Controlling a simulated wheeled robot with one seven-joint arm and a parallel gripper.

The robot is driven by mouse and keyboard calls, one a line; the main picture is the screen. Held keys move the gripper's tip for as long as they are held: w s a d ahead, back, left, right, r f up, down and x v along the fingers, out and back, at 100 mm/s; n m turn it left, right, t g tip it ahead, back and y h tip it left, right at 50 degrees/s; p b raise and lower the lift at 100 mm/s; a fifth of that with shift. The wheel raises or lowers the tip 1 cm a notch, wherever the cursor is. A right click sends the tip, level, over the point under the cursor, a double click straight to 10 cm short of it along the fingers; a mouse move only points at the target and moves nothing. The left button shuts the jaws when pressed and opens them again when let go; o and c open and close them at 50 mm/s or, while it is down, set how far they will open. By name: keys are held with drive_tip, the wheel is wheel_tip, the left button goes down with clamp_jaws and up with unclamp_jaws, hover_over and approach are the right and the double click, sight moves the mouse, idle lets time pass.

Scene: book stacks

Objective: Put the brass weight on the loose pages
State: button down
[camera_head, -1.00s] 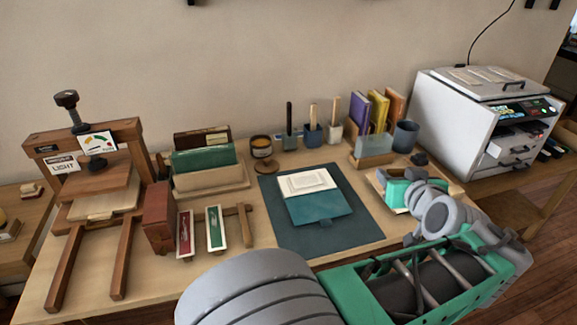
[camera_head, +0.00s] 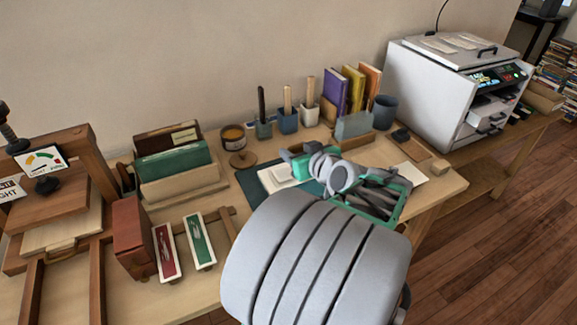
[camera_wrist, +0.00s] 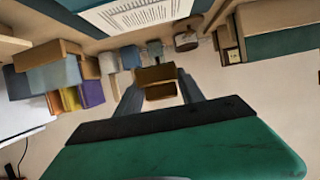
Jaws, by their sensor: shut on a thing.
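The brass weight (camera_wrist: 156,74) is a small golden-brown block between my gripper's fingers in the wrist view. My gripper (camera_wrist: 160,88) is shut on it. In the head view, the green hand is beside the white loose pages (camera_head: 275,176), but my arm hides the fingertips and the weight. Printed pages (camera_wrist: 135,14) also show at the top of the wrist view, apart from the weight. I cannot tell the weight's height above them.
Jars with tools (camera_head: 287,122), a brown-lidded tin (camera_head: 233,137) and upright books (camera_head: 352,90) stand behind. A white machine (camera_head: 435,95) is at the right. A wooden press (camera_head: 50,190), a green-fronted rack (camera_head: 175,165) and narrow red and green boxes (camera_head: 202,240) are at the left.

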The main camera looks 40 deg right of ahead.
drive_tip(key=w+f, duration=0.1)
drive_tip(key=f, duration=0.1)
drive_tip(key=w+d+f, duration=0.1)
drive_tip(key=w, duration=0.1)
drive_tip(key=w+d+f, duration=0.1)
drive_tip(key=f, duration=0.1)
drive_tip(key=shift+w+f+b, duration=0.25)
drive_tip(key=shift+f+b, duration=0.05)
drive_tip(key=shift+b, duration=0.1)
drive_tip(key=shift+w+f, duration=0.2)
drive_tip(key=shift+f, duration=1.5)
drive_tip(key=shift+b, duration=0.3)
drive_tip(key=shift+d+f, duration=0.1)
drive_tip(key=shift+f, duration=0.1)
drive_tip(key=c, duration=0.7)
unclamp_jaws()
